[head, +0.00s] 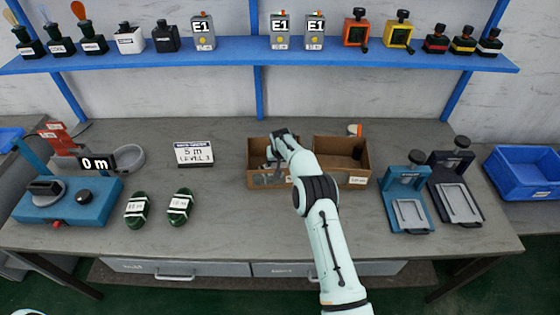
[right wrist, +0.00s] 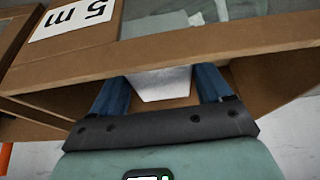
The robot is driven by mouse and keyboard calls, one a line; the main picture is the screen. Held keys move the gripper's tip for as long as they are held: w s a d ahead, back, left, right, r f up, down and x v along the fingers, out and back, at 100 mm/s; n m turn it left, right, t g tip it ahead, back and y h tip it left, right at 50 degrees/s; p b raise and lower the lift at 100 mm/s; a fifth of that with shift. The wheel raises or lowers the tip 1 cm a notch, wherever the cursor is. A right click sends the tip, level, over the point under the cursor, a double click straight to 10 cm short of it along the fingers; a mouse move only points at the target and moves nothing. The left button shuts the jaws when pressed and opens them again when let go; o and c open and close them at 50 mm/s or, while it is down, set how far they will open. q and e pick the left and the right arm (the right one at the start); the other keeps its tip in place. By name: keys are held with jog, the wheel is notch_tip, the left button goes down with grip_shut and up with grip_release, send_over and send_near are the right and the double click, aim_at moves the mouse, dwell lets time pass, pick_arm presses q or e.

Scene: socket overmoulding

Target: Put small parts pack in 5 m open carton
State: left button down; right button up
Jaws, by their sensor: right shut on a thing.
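The 5 m open carton is the left of two brown cartons on the bench (head: 255,148). In the right wrist view its wall (right wrist: 75,62) carries a "5 m" label. My right gripper (head: 277,158) reaches over this carton, its fingertips at or below the rim. In the right wrist view my right gripper (right wrist: 163,82) is shut on a small silvery white piece, taken as the small parts pack (right wrist: 162,84). Most of the pack is hidden by the carton wall and fingers. Whether it touches the carton floor cannot be told. My left gripper is out of view.
A second open carton (head: 358,152) stands close on the right. Blue (head: 406,200) and black (head: 455,190) devices stand right. The bench front (head: 240,238) is clear.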

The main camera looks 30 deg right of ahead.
jog(key=shift+f, duration=0.15)
jog(key=o, duration=1.1)
jog(key=shift+d, duration=0.1)
jog(key=shift+r, duration=0.45)
jog(key=b+v, duration=0.1)
jog(key=v, duration=0.3)
jog(key=shift+s+r+b, duration=0.25)
jog(key=shift+r+b, duration=0.05)
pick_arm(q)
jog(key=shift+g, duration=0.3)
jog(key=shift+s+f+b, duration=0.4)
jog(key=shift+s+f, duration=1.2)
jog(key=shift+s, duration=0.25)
pick_arm(e)
jog(key=v, duration=0.7)
